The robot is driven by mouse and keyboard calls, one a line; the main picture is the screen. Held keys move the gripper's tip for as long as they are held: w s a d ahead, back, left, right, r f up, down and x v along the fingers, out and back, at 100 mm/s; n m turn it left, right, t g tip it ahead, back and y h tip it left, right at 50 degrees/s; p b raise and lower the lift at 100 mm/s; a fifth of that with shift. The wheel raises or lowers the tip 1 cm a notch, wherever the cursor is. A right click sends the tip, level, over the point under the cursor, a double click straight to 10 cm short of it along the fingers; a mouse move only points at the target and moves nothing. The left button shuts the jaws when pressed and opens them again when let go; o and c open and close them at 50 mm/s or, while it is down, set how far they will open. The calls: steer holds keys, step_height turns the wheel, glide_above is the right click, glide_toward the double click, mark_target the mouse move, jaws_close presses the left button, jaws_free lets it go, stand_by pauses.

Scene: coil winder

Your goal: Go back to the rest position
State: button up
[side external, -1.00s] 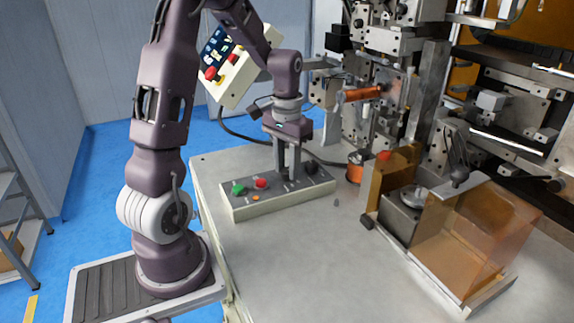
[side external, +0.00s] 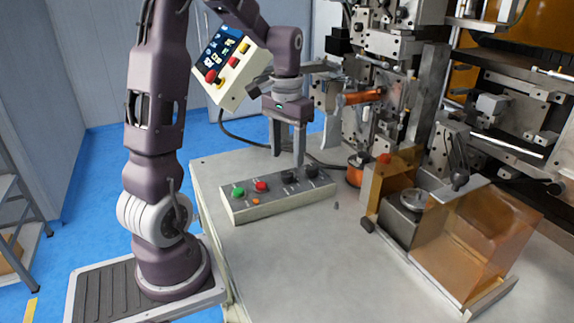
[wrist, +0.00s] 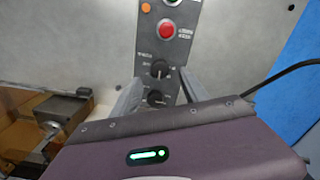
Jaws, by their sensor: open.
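My gripper (side external: 287,158) is open and empty above the right part of the control box (side external: 262,209) on the table. The box carries a green button (side external: 238,191), a red button (side external: 261,186), a small orange button and dark knobs. In the wrist view my gripper (wrist: 156,86) has its fingers spread on either side of the two black knobs, with the red button (wrist: 166,30) beyond them. A gap shows between the fingertips and the box in the side view.
The winding machine with a copper coil (side external: 362,97) stands at the back right. A copper spool (side external: 355,172) and an amber guard (side external: 462,236) stand right of the box. A tilted pendant (side external: 228,66) is close behind my arm. The front of the table (side external: 300,275) is clear.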

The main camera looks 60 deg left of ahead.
step_height(320, 180, up, 2)
steer(key=shift+r, duration=0.1)
steer(key=s+d+r+m+t, duration=0.1)
steer(key=s+d+r, duration=0.15)
steer(key=d, duration=0.25)
steer(key=s+d+r+m+t, duration=0.1)
steer(key=d+r, duration=0.2)
steer(key=d, duration=0.2)
steer(key=s+d+m+t, duration=0.2)
steer(key=s+d+t, duration=0.1)
steer(key=s+d, duration=0.6)
steer(key=shift+s+d+m+t, duration=0.3)
steer(key=shift+s+d, duration=0.05)
steer(key=shift+s, duration=0.6)
